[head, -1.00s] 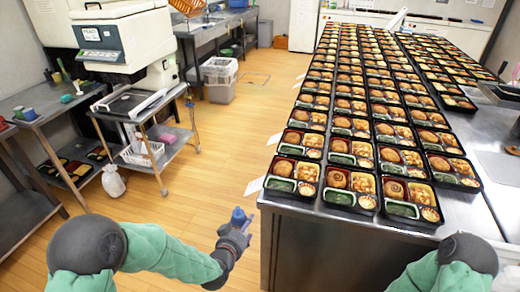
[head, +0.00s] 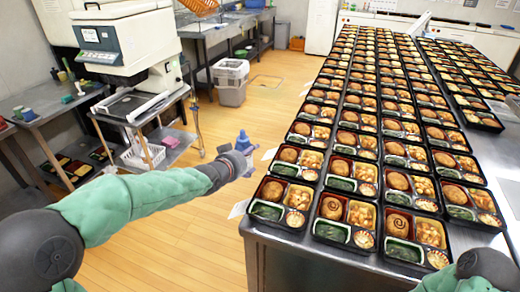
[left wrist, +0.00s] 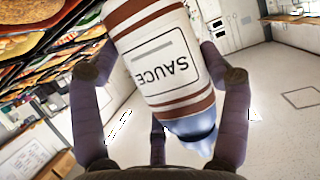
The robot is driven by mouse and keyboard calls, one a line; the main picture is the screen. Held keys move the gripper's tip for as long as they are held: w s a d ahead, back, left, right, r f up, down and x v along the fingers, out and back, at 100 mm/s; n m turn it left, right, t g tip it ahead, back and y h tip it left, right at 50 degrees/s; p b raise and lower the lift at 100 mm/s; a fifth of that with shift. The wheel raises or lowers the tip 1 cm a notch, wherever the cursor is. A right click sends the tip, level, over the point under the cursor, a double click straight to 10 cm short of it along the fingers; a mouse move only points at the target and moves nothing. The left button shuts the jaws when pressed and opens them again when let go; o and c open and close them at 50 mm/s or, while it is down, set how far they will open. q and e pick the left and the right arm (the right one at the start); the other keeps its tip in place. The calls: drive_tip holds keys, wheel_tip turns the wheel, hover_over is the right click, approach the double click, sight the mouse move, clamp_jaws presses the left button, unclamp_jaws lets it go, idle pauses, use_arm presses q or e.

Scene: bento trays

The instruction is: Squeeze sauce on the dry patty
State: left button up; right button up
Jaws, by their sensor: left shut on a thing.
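My left gripper (head: 240,160) is shut on a sauce bottle, whose blue end (head: 243,142) points up in the head view. The left wrist view shows the bottle (left wrist: 165,70) between the fingers: white with brown bands, a "SAUCE" label and a blue end. The gripper is left of the front row of bento trays, beside the table's near left corner. In that row one patty (head: 398,222) carries a dark spiral of sauce. My right gripper is out of view.
Many black bento trays in long rows cover the steel table (head: 300,262), with a bare strip at its near edge. Open wooden floor lies left of it. A machine on a cart (head: 140,110) and a grey bin (head: 230,80) stand further left.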

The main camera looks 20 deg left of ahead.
use_arm(q)
drive_tip(key=shift+w+r, duration=0.1)
drive_tip(key=shift+a+r, duration=0.1)
drive_tip(key=shift+a+m, duration=0.1)
drive_tip(key=shift+m, duration=0.2)
drive_tip(key=shift+y, duration=0.3)
